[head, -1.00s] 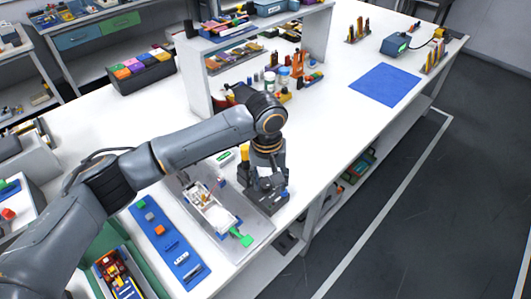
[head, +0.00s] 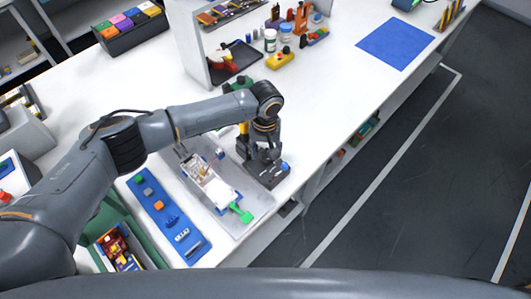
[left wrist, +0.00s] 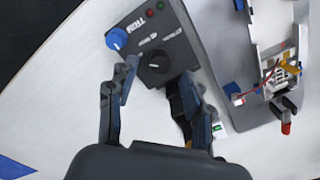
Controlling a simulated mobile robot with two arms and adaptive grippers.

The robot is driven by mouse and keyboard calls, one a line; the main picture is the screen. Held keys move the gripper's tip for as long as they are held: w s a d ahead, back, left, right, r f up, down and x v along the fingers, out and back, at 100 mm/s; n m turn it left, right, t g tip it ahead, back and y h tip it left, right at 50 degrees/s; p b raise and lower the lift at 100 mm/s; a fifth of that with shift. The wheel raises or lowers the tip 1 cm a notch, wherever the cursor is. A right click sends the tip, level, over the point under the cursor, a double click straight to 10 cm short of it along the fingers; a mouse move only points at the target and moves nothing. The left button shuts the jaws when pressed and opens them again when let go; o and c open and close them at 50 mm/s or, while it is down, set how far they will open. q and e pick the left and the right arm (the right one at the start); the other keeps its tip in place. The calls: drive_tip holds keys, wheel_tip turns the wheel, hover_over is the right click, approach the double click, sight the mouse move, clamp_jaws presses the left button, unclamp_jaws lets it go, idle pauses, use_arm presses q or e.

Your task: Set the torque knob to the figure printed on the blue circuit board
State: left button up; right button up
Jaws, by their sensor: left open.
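A dark grey control box (head: 265,172) stands on the white bench, right of the grey tray. In the left wrist view the box (left wrist: 178,30) carries a black knob (left wrist: 155,63) with a light mark, a blue knob (left wrist: 116,39), small coloured lights and white lettering. I cannot read which knob is labelled torque. My left gripper (head: 266,157) is over the box. In the left wrist view my left gripper (left wrist: 158,88) is open, its fingers either side below the black knob, apart from it. I cannot make out a blue circuit board or its figure. My right gripper is out of view.
The grey tray (head: 250,218) holds a white device (head: 208,180) and a green-handled item (head: 241,212). Left of it lies a blue strip (head: 160,207) with small parts. A shelf unit (head: 183,40) stands behind. The bench toward the blue mat (head: 396,44) is clear.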

sight(266, 161)
use_arm(q)
drive_tip(key=shift+s+f, duration=0.2)
drive_tip(key=shift+f, duration=0.65)
drive_tip(key=shift+w+f, duration=0.1)
drive_tip(key=shift+f, duration=0.3)
clamp_jaws()
